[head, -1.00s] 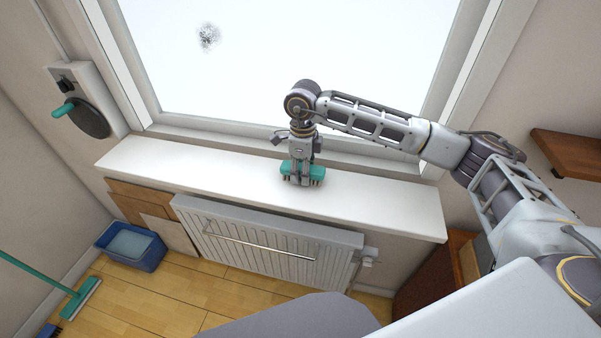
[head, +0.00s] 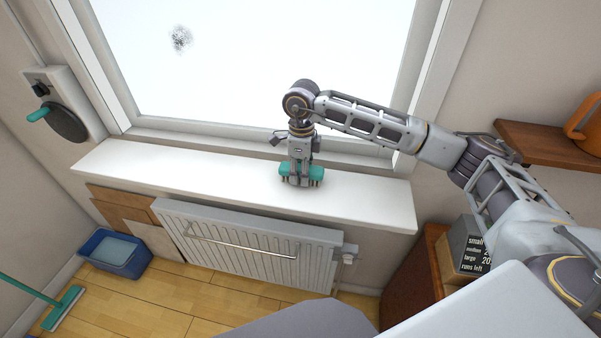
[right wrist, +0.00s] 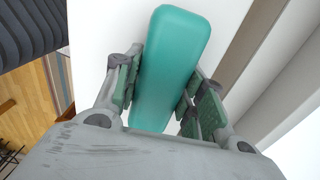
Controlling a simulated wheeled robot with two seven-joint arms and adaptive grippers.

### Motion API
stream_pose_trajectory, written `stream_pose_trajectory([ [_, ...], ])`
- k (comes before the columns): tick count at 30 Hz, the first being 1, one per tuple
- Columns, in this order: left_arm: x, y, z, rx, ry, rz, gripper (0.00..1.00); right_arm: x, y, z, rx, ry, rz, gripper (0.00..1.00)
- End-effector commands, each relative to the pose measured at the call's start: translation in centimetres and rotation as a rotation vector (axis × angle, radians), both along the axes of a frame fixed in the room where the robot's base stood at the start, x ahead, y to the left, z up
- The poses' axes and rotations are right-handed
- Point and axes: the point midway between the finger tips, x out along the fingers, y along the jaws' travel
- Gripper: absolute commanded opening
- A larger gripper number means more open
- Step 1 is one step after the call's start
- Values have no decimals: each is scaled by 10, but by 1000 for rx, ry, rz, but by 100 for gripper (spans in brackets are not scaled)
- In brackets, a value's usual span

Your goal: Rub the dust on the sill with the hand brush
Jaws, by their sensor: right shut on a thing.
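The hand brush (head: 316,173) has a teal back and is at the white window sill (head: 225,178), right of the sill's middle. My right gripper (head: 300,180) is shut on the brush from above. In the right wrist view the brush's teal back (right wrist: 172,62) lies between the two fingers (right wrist: 160,95), over the white sill. The bristles are mostly hidden, and I cannot tell if they press on the sill. No dust shows clearly on the sill; any under the brush is hidden. My left gripper is not in view.
A radiator (head: 240,245) stands below the sill, and the window (head: 260,60) with a dark smudge (head: 180,39) is behind. A blue bucket (head: 115,253) and a teal broom (head: 62,308) are on the floor at left. A wooden shelf (head: 535,145) holds an orange vessel (head: 585,125) at right.

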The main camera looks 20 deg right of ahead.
Motion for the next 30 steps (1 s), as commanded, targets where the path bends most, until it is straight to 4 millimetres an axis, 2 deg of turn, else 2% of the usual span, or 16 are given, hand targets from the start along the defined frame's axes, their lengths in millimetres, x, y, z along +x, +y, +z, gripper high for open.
stream_pose_trajectory([
  [9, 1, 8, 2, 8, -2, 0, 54, 1, -4, 1, -1, 2, -2, 14],
  [12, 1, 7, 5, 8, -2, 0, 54, 1, -5, 22, -1, -2, -1, 14],
  [20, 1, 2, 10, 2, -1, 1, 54, 2, -7, 33, -1, -1, -3, 14],
  [26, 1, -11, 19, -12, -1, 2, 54, 4, -10, 53, -1, -1, -5, 14],
  [30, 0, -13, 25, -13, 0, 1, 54, 4, -12, 65, -1, -1, -6, 14],
])
